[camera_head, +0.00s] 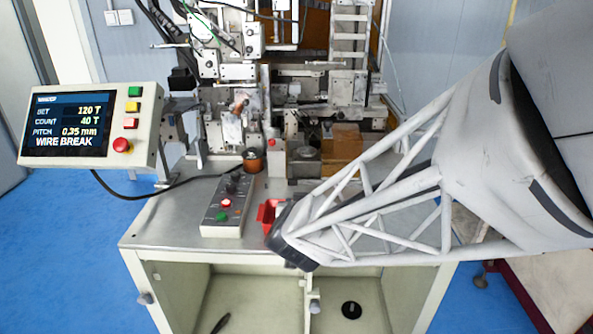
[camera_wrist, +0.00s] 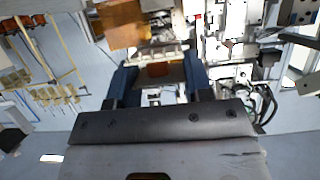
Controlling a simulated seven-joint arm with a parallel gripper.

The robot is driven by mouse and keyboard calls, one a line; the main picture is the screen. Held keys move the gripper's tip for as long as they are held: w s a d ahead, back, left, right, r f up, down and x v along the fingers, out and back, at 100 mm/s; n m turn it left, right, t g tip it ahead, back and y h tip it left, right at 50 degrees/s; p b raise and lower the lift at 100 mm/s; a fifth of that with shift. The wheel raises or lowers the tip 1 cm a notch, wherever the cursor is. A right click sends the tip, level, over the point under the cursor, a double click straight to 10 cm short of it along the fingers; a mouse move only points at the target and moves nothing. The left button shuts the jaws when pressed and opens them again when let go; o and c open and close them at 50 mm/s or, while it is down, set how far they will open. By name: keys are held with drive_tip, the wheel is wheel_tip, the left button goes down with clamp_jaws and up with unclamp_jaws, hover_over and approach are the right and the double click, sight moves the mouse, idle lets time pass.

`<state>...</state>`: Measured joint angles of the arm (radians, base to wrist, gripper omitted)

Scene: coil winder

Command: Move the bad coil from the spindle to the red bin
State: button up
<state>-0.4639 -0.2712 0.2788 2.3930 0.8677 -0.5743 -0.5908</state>
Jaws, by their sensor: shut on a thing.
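My gripper (camera_wrist: 160,82) shows in the wrist view with its two dark blue fingers apart, shut on an orange-brown coil (camera_wrist: 158,69) with pale parts around it. In the head view the dark end of my arm hangs over the front of the bench, and the fingers and held coil are hidden behind it. The red bin (camera_head: 267,212) stands on the bench just left of my arm's end, which partly covers it. The winding head of the machine, with a small brown part (camera_head: 240,103) at its middle, is behind; I cannot tell the spindle clearly.
A control panel reading WIRE BREAK (camera_head: 68,125) stands at the left. A button box (camera_head: 229,205) lies left of the bin. A copper-coloured spool (camera_head: 252,160), a red-capped bottle (camera_head: 272,157) and a brown box (camera_head: 347,142) stand behind. The bench's front left is bare.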

drive_tip(key=w+a, duration=0.2)
drive_tip(key=w, duration=0.5)
drive_tip(key=shift+w+a+f, duration=0.3)
drive_tip(key=shift+f, duration=0.05)
drive_tip(key=shift+f, duration=1.8)
drive_tip(key=shift+f, duration=0.6)
drive_tip(key=o, duration=0.9)
drive_tip(key=shift+r, duration=0.15)
